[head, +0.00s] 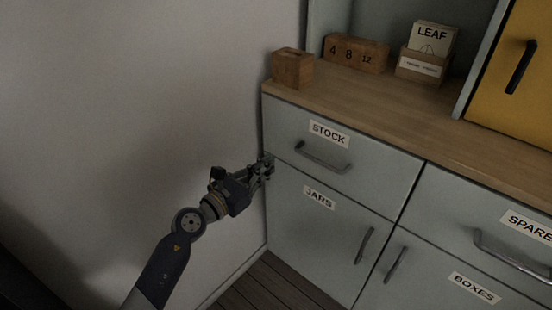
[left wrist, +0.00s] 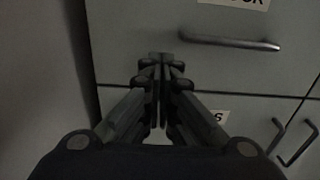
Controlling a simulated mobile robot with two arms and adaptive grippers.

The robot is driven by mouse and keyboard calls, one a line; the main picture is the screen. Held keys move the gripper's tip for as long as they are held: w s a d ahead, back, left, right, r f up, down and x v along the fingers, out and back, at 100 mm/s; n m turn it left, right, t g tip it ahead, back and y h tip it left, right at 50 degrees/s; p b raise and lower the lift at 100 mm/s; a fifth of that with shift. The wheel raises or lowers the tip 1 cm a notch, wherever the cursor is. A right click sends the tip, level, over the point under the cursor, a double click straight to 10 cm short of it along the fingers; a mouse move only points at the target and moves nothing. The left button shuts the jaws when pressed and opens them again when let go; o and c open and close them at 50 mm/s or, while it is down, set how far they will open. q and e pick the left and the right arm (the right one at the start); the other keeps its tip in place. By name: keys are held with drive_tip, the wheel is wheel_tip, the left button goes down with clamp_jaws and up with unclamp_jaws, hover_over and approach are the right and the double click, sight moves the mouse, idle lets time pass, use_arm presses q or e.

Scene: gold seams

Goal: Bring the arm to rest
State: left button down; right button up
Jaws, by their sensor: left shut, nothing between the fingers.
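My left gripper (head: 266,168) is shut and empty. In the head view it is at the left edge of the grey cabinet, in front of the line between the STOCK drawer (head: 380,160) and the JARS door (head: 295,235). In the left wrist view the gripper (left wrist: 160,60) points at the cabinet front, to the left of and below the STOCK drawer's handle (left wrist: 230,43). I cannot tell whether the fingertips touch the cabinet. The STOCK drawer and JARS door look closed. My right gripper is in neither view.
A wooden counter (head: 400,100) tops the cabinet. On it stand a wooden box (head: 292,68), number blocks (head: 356,54) and a LEAF card box (head: 420,66). A SPARE drawer (head: 450,215) and BOXES door (head: 420,280) are at right. A bare wall (head: 120,100) fills the left.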

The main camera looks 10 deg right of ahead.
use_arm(q)
drive_tip(key=v, duration=0.5)
drive_tip(key=shift+r, duration=0.1)
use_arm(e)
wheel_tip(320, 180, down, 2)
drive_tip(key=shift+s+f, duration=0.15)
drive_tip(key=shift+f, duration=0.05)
